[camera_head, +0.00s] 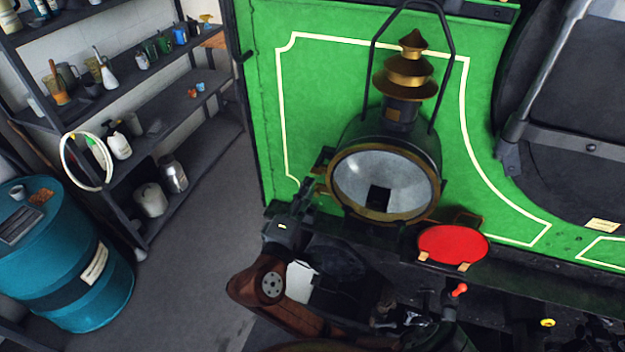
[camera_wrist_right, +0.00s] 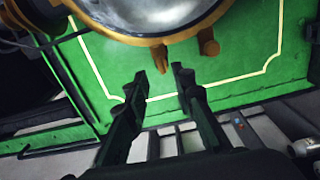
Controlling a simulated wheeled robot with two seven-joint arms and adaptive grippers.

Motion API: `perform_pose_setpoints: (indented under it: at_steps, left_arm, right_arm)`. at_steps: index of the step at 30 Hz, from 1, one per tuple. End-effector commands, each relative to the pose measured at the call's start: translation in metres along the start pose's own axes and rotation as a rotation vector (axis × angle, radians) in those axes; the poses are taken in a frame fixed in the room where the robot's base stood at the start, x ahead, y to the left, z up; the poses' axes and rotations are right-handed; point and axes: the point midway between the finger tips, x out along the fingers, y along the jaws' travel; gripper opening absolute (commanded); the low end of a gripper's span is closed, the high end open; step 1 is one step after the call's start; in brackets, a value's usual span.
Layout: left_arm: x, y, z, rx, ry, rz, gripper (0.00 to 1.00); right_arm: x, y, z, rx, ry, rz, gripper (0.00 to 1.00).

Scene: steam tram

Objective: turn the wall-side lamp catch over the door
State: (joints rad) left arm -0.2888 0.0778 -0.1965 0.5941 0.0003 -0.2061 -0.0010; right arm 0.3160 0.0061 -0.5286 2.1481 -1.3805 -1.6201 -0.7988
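The lamp (camera_head: 385,180) has a round glass door with a brass rim and stands in front of the green panel. Its underside edge fills the top of the right wrist view (camera_wrist_right: 150,38). There, two orange-brown pieces stick out from the rim: a flat tab (camera_wrist_right: 168,57) and a rounded knob-like piece (camera_wrist_right: 207,41). I cannot tell for sure which is the catch. My right gripper (camera_head: 306,188) is beside the lamp's left edge. In the wrist view its fingers (camera_wrist_right: 160,71) are apart with nothing between them, just short of the tab. My left gripper is not in view.
A red disc (camera_head: 452,245) sits right below the lamp. The green panel (camera_head: 270,60) is close behind. A shelf rack (camera_head: 190,95) with bottles and cans and a blue drum (camera_head: 75,260) stand at left. Grey floor between rack and panel is clear.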

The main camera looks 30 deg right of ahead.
Motion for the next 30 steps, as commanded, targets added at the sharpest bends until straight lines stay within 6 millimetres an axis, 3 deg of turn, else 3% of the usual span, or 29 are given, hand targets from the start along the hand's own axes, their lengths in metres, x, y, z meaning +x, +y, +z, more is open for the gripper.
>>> perform_pose_setpoints:
  at_steps: [6,12,30]
  left_arm:
    - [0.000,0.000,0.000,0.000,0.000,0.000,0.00]
    - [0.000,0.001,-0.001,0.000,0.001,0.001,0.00]
    - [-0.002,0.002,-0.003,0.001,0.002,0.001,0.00]
  right_arm:
    - [-0.044,0.000,0.002,0.003,0.000,-0.003,0.23]
    - [-0.067,0.001,0.002,0.002,-0.001,-0.001,0.23]
    - [-0.071,0.001,0.002,0.002,-0.001,0.000,0.23]
